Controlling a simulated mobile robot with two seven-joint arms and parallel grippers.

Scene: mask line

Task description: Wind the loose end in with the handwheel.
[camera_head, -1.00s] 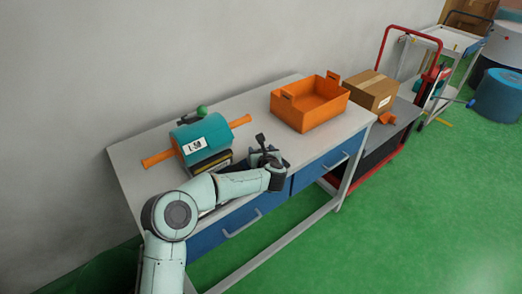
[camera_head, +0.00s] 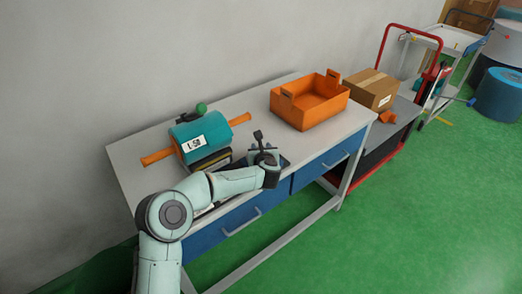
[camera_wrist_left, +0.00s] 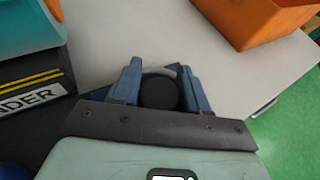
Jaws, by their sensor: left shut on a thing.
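A teal roll labelled L-50 (camera_head: 205,135) lies on an orange bar (camera_head: 157,157) over a dark base on the table. The base, with yellow stripes and part of a label, shows in the left wrist view (camera_wrist_left: 30,84). My left gripper (camera_head: 264,157) is right of the roll. In its wrist view, its blue fingers (camera_wrist_left: 160,92) are shut around a dark round knob (camera_wrist_left: 158,93) with a grey curved edge behind it. The handwheel's rim and the loose end cannot be made out. My right gripper is not in view.
An orange crate (camera_head: 301,113) stands on the grey tabletop (camera_head: 243,105), right of my gripper. A cardboard box (camera_head: 370,90) sits on a red-framed cart beyond it. A green knob (camera_head: 201,108) is behind the roll. The wall is close behind the table.

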